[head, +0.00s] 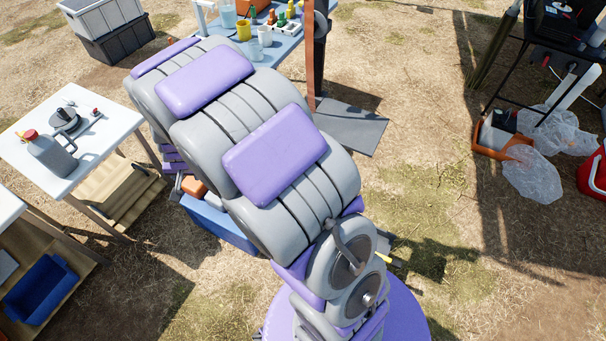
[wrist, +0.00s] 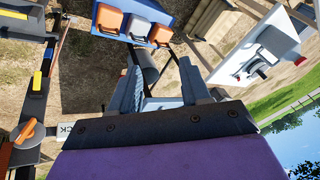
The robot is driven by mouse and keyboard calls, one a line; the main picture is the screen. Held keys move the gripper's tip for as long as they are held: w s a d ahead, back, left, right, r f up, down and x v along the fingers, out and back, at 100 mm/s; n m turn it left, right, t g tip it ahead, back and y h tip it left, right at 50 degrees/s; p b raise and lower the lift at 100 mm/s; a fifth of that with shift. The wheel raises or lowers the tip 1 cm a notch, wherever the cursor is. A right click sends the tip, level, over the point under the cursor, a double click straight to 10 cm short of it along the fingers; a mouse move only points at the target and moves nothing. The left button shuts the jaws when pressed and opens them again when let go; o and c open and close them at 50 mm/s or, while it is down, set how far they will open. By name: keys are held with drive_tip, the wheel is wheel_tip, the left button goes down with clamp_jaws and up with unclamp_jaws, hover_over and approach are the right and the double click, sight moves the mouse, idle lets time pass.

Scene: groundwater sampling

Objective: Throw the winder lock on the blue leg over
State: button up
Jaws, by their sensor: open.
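In the wrist view an orange lever or knob (wrist: 28,133) sits on a dark post at the lower left. A white label (wrist: 66,129) beside it shows the letters "CK"; the rest is hidden by my gripper's body. The dark post (wrist: 42,75) above it carries yellow and blue bands. I cannot tell for sure which part is the blue leg. My gripper (wrist: 160,88) is open, its two fingers apart with nothing between them. The orange lever is to the left of the fingers, apart from them. In the head view my arm hides my gripper.
A white table (head: 95,128) with a grey jug (head: 48,152) stands left. A rusty post (head: 316,60) rises by the blue bench (head: 283,43). Plastic bags (head: 540,172) lie right; dry grass there is partly open.

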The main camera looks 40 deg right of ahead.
drive_tip(key=w+d+f+m+t+h, duration=0.1)
drive_tip(key=w+d+f+m+h, duration=0.15)
drive_tip(key=f, duration=0.45)
drive_tip(key=w+d+f+m+t+h+p, duration=0.1)
drive_tip(key=w+d+f+h, duration=0.2)
drive_tip(key=f, duration=0.4)
drive_tip(key=w+d+f+m+t+h, duration=0.1)
drive_tip(key=w+d+f+m+h, duration=0.2)
drive_tip(key=f, duration=0.4)
drive_tip(key=s+d+f+h+p, duration=0.1)
drive_tip(key=s+d+f+h, duration=0.3)
drive_tip(key=s+d+f, duration=0.4)
drive_tip(key=s+d+f+g+h, duration=0.15)
drive_tip(key=s+d+h, duration=0.3)
drive_tip(key=s, duration=0.75)
drive_tip(key=shift+m+t+h, duration=0.3)
drive_tip(key=shift+m+t, duration=0.05)
drive_tip(key=p+x, duration=0.1)
drive_tip(key=x, duration=1.6)
drive_tip(key=shift+w+f, duration=0.1)
drive_tip(key=shift+w, duration=0.1)
clamp_jaws()
